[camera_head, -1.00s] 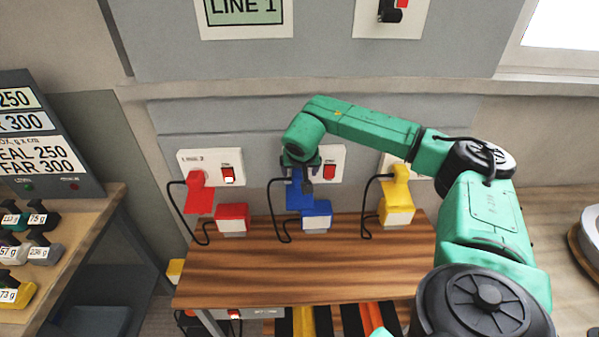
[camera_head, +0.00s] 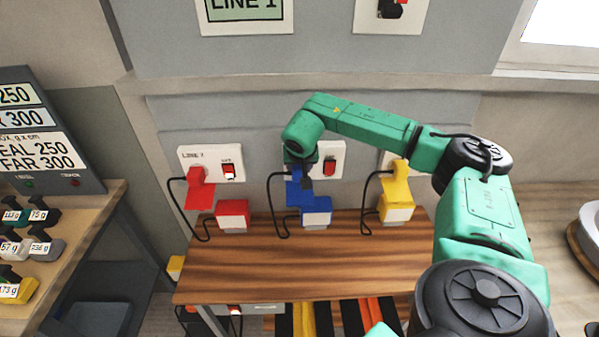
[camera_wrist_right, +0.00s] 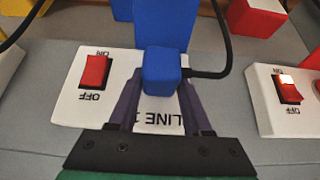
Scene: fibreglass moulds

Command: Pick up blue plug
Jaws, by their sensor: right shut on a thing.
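The blue plug (camera_wrist_right: 162,72) sits between the two fingertips of my right gripper (camera_wrist_right: 160,88) in the right wrist view, and the fingers are shut on it. It is at the white socket plate (camera_wrist_right: 70,107); whether it is fully seated cannot be told. In the head view my right gripper (camera_head: 306,170) reaches the middle plate from the right and largely hides the plug. A blue flap (camera_head: 293,190) hangs just below, and a dark cable leads from the plug. The red switch (camera_head: 329,167) is beside the gripper. My left gripper is not in view.
A blue box (camera_head: 316,214) stands on the wooden shelf (camera_head: 290,270) below. A red plug (camera_head: 197,175) with a red box (camera_head: 232,214) is to the left, a yellow plug (camera_head: 401,172) with a yellow box (camera_head: 398,208) to the right. The shelf's front is clear.

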